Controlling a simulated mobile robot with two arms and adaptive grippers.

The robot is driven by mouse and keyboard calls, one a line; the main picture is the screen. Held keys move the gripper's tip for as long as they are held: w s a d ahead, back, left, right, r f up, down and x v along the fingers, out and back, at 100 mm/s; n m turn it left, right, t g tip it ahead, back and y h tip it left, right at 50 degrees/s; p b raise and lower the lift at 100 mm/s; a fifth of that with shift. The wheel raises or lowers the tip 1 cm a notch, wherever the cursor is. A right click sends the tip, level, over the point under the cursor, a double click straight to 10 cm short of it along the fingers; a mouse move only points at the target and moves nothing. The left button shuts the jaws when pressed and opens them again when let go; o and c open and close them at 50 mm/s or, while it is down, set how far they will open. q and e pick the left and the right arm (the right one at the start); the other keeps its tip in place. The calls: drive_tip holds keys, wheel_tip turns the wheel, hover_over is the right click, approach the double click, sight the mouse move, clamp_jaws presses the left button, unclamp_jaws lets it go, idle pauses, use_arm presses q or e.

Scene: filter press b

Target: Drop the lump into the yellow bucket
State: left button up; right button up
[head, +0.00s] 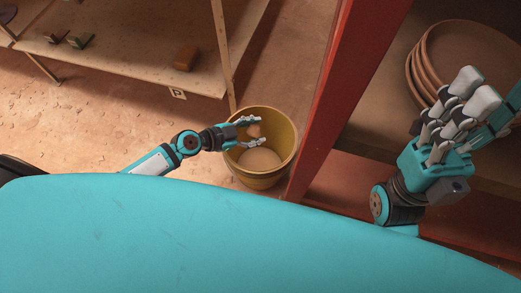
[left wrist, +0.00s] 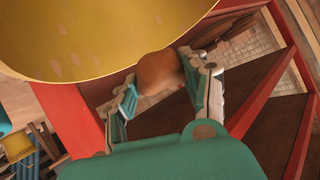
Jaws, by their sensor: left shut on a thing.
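The yellow bucket (head: 287,140) stands on the floor in the head view, its mouth facing up. It also shows large in the left wrist view (left wrist: 110,40). My left gripper (head: 251,132) is over the bucket's mouth, its fingers on either side of the small orange-brown lump (head: 254,131). In the left wrist view the lump (left wrist: 160,72) sits between the fingertips, and the gripper is shut on it. A pale round patch shows at the bucket's bottom. My right gripper (head: 478,98) is off to the right, with its fingers spread and nothing seen between them.
A red post (head: 335,90) rises just right of the bucket. Behind it, a shelf holds stacked terracotta dishes (head: 465,50) near my right gripper. A wooden table (head: 130,45) at upper left carries a brown block (head: 186,57) and small green-and-brown items. The floor left of the bucket is clear.

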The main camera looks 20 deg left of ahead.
use_arm(q)
wheel_tip(320, 180, down, 3)
drive_tip(key=shift+r+b, duration=0.2)
drive_tip(key=shift+b, duration=0.35)
drive_tip(key=shift+w+f+b, duration=0.1)
drive_tip(key=shift+f+b, duration=0.25)
drive_tip(key=shift+f, duration=0.2)
drive_tip(key=o, duration=1.3)
drive_tip(key=v, duration=1.2)
drive_tip(key=shift+f, duration=0.1)
